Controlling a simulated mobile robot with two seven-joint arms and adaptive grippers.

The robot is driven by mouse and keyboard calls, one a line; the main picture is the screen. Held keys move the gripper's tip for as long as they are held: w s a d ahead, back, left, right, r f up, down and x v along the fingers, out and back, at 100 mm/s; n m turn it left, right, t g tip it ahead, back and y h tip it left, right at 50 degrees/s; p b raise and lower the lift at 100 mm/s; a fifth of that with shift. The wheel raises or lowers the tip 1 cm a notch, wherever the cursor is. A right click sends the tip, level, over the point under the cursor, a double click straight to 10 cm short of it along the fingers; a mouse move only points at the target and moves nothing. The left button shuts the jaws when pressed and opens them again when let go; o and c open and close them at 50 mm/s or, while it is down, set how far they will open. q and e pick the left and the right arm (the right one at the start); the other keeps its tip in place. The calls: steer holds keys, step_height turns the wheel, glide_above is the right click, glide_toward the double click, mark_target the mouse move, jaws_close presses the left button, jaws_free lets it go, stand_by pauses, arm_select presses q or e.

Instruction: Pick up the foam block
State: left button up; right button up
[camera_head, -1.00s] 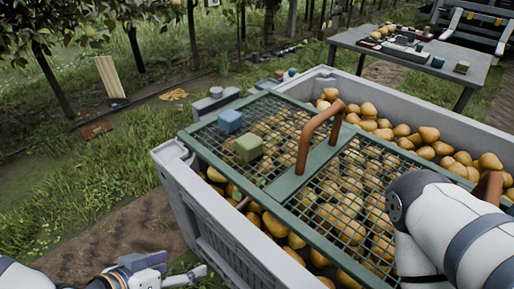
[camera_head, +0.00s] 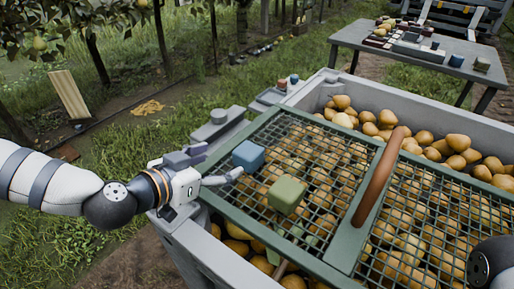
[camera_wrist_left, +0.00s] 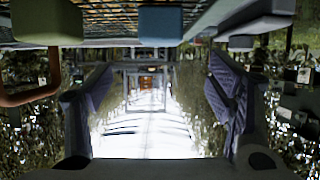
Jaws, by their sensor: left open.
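Two small blocks lie on the green mesh lid (camera_head: 229,213) of the pear crate: a blue block (camera_head: 248,155) and a green block (camera_head: 286,195) to its right and nearer. I cannot tell which is the foam block. My left gripper (camera_head: 212,168) is open and empty, just left of the blue block, with its fingers pointing toward it. In the left wrist view the open fingers (camera_wrist_left: 163,88) frame an empty gap. The blue block (camera_wrist_left: 160,25) and the green block (camera_wrist_left: 47,22) show at the top there. My right gripper is out of view.
The grey crate (camera_head: 190,250) holds many pears. A brown handle (camera_head: 378,178) arches over the lid, right of the blocks. A grey ledge with a knob (camera_head: 218,125) lies behind my left gripper. A table (camera_head: 440,55) with small objects stands at the back right.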

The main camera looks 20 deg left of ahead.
mark_target(244, 152)
arm_select(q)
steer(key=shift+w, duration=0.35)
steer(key=b+x, duration=0.1)
steer(key=x, duration=0.3)
steer(key=b+x, duration=0.1)
steer(key=x, duration=0.2)
steer(key=b+x, duration=0.1)
steer(key=x, duration=0.3)
steer(key=shift+w+d+f, duration=0.1)
steer(key=shift+w+f, duration=0.1)
steer(key=shift+f, duration=0.2)
steer(key=shift+r, duration=0.1)
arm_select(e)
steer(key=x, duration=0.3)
arm_select(q)
steer(key=shift+c, duration=0.6)
steer(key=c, duration=1)
